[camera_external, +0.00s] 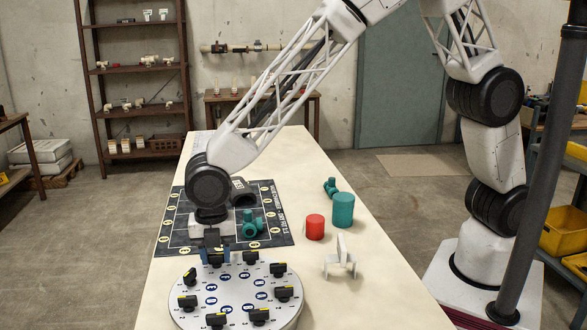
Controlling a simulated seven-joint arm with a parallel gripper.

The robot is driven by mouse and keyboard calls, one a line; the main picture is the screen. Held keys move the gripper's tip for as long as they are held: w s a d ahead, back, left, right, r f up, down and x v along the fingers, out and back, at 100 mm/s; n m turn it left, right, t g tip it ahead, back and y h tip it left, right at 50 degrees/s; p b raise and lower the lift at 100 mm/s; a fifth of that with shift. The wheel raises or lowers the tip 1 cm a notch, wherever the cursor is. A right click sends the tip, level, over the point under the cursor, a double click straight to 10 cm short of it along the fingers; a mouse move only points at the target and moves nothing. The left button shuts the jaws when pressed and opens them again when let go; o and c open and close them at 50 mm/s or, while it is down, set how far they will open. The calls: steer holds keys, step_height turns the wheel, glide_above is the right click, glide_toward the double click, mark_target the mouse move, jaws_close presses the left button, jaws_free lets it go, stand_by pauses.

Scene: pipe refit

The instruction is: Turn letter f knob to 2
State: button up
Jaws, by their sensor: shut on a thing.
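A round, light grey plate (236,311) stands at the front of the table. It carries a ring of several black knobs with yellow marks, small numbers around them, and blue circles with letters inside the ring. The letters are too small to read, so I cannot tell which knob is f. My gripper (215,258) points down at the far edge of the plate. It is shut on a black knob (216,262) there, one finger on each side. The gripper partly hides this knob, and its setting cannot be read.
Neighbouring knobs (250,257) stand close on both sides. Behind the plate lies a dark mat (172,236) with a green pipe fitting (252,225) and a dark elbow. A red cylinder (314,227), a teal cylinder (342,210) and a white fitting (340,259) stand to the right.

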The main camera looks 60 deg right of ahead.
steer(key=shift+m, duration=0.3)
steer(key=m, duration=0.5)
steer(key=shift+m, duration=0.3)
steer(key=m, duration=1.1)
steer(key=shift+m, duration=0.4)
steer(key=m, duration=0.5)
steer(key=shift+m, duration=0.4)
steer(key=o, duration=0.9)
steer(key=shift+r, duration=0.1)
